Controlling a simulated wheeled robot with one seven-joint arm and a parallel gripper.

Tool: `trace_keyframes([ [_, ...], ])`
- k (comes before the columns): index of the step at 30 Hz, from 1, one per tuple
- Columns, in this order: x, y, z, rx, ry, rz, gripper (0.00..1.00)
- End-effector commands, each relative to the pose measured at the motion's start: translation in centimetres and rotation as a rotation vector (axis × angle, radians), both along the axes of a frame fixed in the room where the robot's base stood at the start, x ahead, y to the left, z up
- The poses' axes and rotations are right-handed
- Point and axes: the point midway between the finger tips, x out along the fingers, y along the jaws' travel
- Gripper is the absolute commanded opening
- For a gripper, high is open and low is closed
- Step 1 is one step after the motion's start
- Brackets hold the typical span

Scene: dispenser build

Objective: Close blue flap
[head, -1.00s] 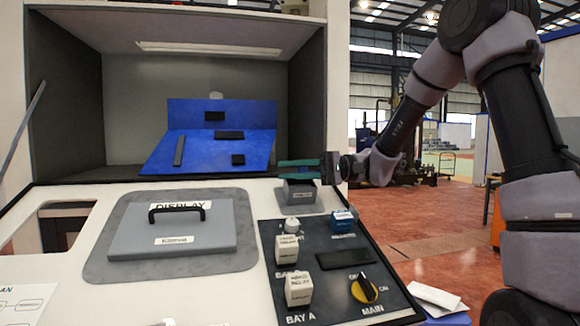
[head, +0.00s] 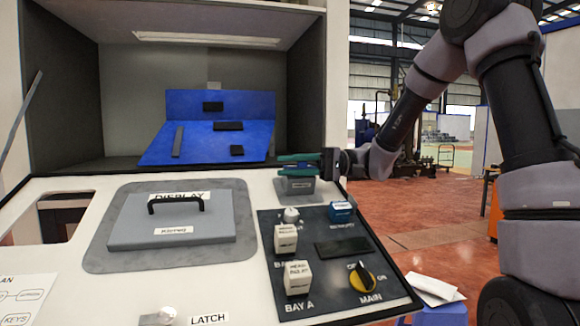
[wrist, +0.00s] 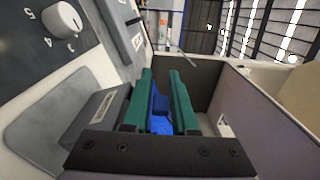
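A blue two-part piece stands in the grey cabinet in the head view: an upright back panel (head: 245,102) and a sloping lower panel (head: 205,147) that lies open toward the front. Several black blocks or strips sit on it. I cannot tell for sure which part is the flap. My gripper (head: 281,162) is just right of the lower panel's right edge, with its green fingers pointing left. In the wrist view my gripper (wrist: 161,76) is open, with a gap between the fingers. Part of the blue piece (wrist: 159,122) shows through that gap. I see nothing held.
A grey box (head: 298,187) is below my gripper. A grey display lid with a black handle (head: 175,204) lies on the white console. A dark switch panel (head: 342,281) is at the right front. The cabinet's right wall (head: 305,105) rises behind my gripper.

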Motion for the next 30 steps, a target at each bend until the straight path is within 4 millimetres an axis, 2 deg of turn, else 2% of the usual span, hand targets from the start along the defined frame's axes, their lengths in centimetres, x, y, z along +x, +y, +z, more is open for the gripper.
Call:
trace_keyframes([
  [11, 0.0, 0.0, 0.0, -0.002, 0.004, 0.0, 0.48],
  [16, 0.1, 0.0, 0.3, -0.021, 0.066, 0.001, 0.48],
  [30, 1.5, 0.5, 2.9, -0.173, 0.593, 0.001, 0.48],
])
